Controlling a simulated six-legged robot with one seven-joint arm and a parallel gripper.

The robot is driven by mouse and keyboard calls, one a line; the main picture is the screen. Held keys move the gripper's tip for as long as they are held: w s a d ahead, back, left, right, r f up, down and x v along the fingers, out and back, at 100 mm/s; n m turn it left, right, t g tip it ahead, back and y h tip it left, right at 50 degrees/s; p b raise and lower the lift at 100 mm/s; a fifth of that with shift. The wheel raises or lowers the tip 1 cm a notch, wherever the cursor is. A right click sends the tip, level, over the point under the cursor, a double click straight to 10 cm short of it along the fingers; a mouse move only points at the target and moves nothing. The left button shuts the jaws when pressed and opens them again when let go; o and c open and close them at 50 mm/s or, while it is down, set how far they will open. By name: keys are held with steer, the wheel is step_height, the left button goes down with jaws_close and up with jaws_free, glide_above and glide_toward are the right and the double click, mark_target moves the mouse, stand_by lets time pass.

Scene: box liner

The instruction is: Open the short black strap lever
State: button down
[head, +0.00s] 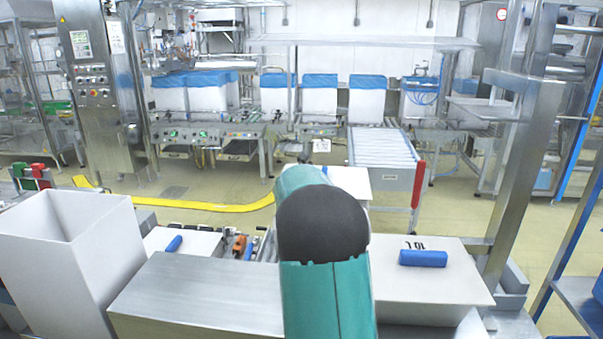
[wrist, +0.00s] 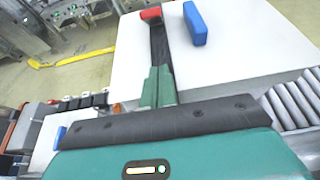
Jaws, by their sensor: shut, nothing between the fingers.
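My gripper (wrist: 158,72) shows in the wrist view as two narrow green fingers side by side, shut and empty, in front of a white surface. A dark strip with a red end (wrist: 151,13) lies in line beyond the green fingers; I cannot tell whether it belongs to the gripper or to the machine. Several small black pieces (wrist: 85,102) sit in a row at the left of the wrist view, apart from the gripper. Black pieces (head: 200,230) also show in the head view left of my green arm. I cannot tell which is the short black strap lever.
A blue block (wrist: 195,23) lies on the white surface right of the fingers. In the head view, an open white box (head: 65,240) stands at the left, beside a steel cover (head: 205,290). A steel post (head: 520,150) rises at the right. Yellow floor guarding (head: 190,205) runs behind.

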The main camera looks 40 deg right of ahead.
steer(key=x, duration=0.4)
steer(key=shift+w+d+r, duration=0.1)
steer(key=shift+d+r, duration=0.05)
steer(key=shift+d, duration=0.1)
steer(key=shift+w+d+r, duration=0.3)
steer(key=shift+r, duration=0.3)
steer(key=shift+w+d+r, duration=0.25)
steer(key=shift+d+r, duration=0.1)
steer(key=shift+r, duration=0.25)
steer(key=shift+w+d+r, duration=0.1)
steer(key=shift+r, duration=0.2)
steer(key=shift+w+d+r, duration=0.1)
steer(key=shift+d+r, duration=0.05)
steer(key=shift+r, duration=0.25)
steer(key=shift+w+d+r, duration=0.3)
steer(key=shift+d+r, duration=0.1)
steer(key=shift+r, duration=0.35)
steer(key=w+d+r, duration=0.2)
steer(key=d+r, duration=0.1)
steer(key=shift+w+d, duration=0.1)
steer(key=shift+w, duration=0.15)
steer(key=shift+w+d+r, duration=0.25)
steer(key=shift+w+d, duration=0.3)
steer(key=shift+d, duration=0.1)
steer(key=shift+w+d+r, duration=0.25)
steer(key=shift+w+d, duration=0.25)
steer(key=shift+d, duration=0.2)
steer(key=shift+r, duration=0.1)
